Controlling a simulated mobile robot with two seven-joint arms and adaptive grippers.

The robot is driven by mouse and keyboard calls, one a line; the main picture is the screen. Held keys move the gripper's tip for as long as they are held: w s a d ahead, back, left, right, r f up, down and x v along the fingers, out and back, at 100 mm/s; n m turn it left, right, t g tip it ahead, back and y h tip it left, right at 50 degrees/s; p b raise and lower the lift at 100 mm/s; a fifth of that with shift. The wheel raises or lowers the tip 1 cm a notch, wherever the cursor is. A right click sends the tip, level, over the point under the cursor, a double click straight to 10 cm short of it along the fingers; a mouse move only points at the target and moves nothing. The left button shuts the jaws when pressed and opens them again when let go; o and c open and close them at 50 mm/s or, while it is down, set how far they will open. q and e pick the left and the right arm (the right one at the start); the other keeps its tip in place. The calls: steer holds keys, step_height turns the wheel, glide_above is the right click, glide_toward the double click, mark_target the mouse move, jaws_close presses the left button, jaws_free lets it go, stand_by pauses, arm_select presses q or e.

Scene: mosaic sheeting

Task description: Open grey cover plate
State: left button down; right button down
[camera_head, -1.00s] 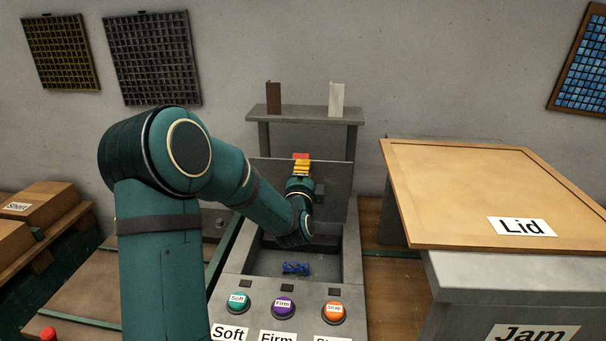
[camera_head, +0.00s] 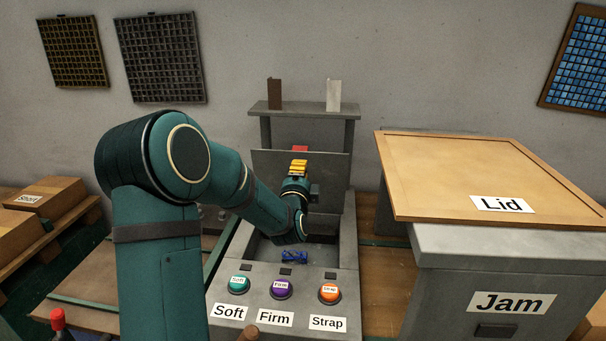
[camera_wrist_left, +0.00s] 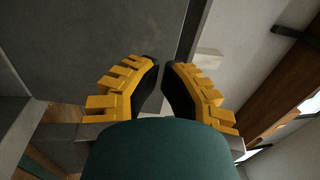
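The grey cover plate (camera_head: 270,167) stands upright at the back of the grey box with the open cavity, in the head view. My left gripper (camera_head: 299,163), with yellow fingers, is in front of the plate near its upper edge. A small red piece (camera_head: 300,149) shows just above the fingers; I cannot tell what it belongs to. In the left wrist view the gripper's black pads (camera_wrist_left: 161,68) are close together with a narrow gap and nothing visible between them. A grey flat surface (camera_wrist_left: 90,45), likely the plate, lies beyond them. My right gripper is out of view.
A blue object (camera_head: 294,257) lies in the cavity. Teal, purple (camera_head: 281,289) and orange buttons line the box front. A grey shelf (camera_head: 305,111) stands behind. A wooden lid (camera_head: 450,170) on the grey Jam block (camera_head: 470,270) bounds the right side.

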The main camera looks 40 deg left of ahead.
arm_select(q)
steer(key=v, duration=0.9)
steer(key=shift+s+d, duration=0.2)
steer(key=shift+s, duration=0.1)
steer(key=shift+f, duration=0.15)
